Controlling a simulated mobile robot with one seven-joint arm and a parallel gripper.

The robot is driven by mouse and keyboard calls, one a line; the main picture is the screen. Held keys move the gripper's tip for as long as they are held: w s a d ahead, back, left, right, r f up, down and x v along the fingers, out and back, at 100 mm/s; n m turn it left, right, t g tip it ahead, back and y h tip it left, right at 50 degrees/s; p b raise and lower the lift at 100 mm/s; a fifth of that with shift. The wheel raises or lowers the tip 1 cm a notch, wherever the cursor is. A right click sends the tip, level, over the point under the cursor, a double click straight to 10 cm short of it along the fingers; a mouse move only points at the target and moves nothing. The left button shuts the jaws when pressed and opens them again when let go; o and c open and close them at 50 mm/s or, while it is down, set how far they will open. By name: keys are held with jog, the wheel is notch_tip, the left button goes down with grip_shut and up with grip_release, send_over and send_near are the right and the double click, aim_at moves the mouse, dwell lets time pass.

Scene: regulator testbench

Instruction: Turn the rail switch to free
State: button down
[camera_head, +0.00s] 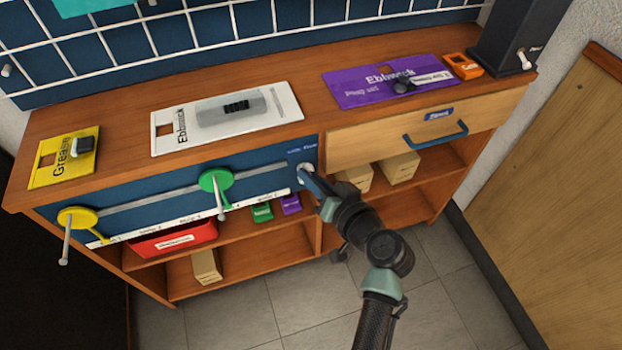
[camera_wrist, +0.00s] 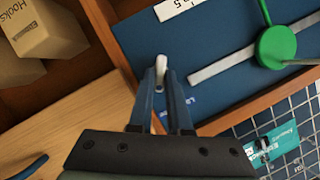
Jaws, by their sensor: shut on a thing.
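A white switch lever (camera_wrist: 161,66) stands out from the blue rail panel (camera_wrist: 135,35), near the end of the grey rail. In the wrist view my gripper (camera_wrist: 161,82) has its two blue fingers on either side of the lever, closed on it. The lever's base is partly hidden by the fingers. In the head view my gripper (camera_head: 304,174) reaches the right end of the blue panel (camera_head: 262,160), over the white switch. Small lettering is printed above the switch; it is too small to read surely.
A green knob with a handle (camera_head: 215,183) and a yellow one (camera_head: 78,218) sit on the rail to the left. A drawer with a blue handle (camera_head: 435,135) is to the right. Open shelves below hold a red bin (camera_head: 172,240) and cardboard boxes (camera_head: 398,168).

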jog(key=shift+f+m+y+b, duration=0.15)
jog(key=shift+m+y+b, duration=0.2)
jog(key=shift+m+y, duration=0.35)
jog(key=shift+m, duration=0.3)
jog(key=c, duration=0.9)
grip_release()
jog(key=shift+o, duration=0.2)
jog(key=shift+d, duration=0.15)
jog(key=p+v, duration=0.3)
jog(key=v, duration=1)
